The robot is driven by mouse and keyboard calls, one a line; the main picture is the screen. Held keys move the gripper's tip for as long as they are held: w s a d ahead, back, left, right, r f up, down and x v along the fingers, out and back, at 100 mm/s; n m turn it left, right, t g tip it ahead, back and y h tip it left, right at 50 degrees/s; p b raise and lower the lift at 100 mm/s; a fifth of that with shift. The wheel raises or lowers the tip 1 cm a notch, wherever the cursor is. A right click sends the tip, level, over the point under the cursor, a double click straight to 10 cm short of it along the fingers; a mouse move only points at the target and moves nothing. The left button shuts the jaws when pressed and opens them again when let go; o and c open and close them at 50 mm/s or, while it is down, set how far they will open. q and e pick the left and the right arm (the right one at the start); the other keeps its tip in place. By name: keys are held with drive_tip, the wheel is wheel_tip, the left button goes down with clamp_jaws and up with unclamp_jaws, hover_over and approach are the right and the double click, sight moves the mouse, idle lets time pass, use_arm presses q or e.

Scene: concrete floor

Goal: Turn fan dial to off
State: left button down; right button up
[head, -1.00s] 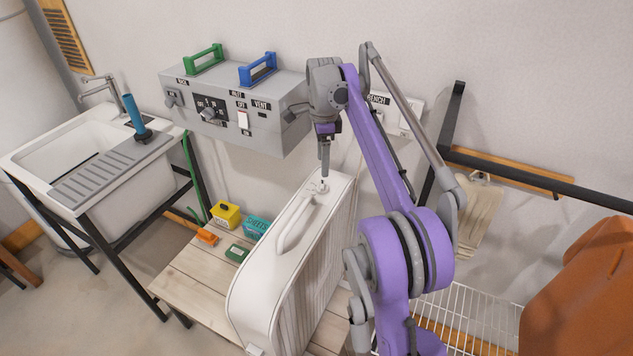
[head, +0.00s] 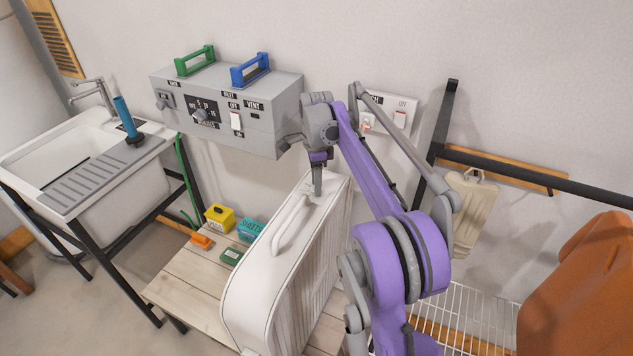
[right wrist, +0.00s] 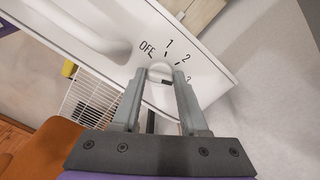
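The white heater-like appliance (head: 262,275) stands upright with a handle on top. Its round white dial (right wrist: 160,72) shows in the right wrist view, with OFF, 1, 2 and 3 printed around it. Where the dial points is not clear. My right gripper (head: 317,192) points straight down at the top of the appliance, behind the handle, and hides the dial in the head view. In the right wrist view the fingers of my right gripper (right wrist: 160,76) stand apart, one on each side of the dial; I see no clear grip on it. My left gripper is out of view.
A grey control box (head: 225,110) with knobs and switches is on the wall behind. A wall switch panel (head: 390,118) is right of my wrist. Small boxes, such as a yellow one (head: 219,217), lie on the wooden bench (head: 185,285). A sink (head: 85,165) is at left.

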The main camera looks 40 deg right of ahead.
clamp_jaws()
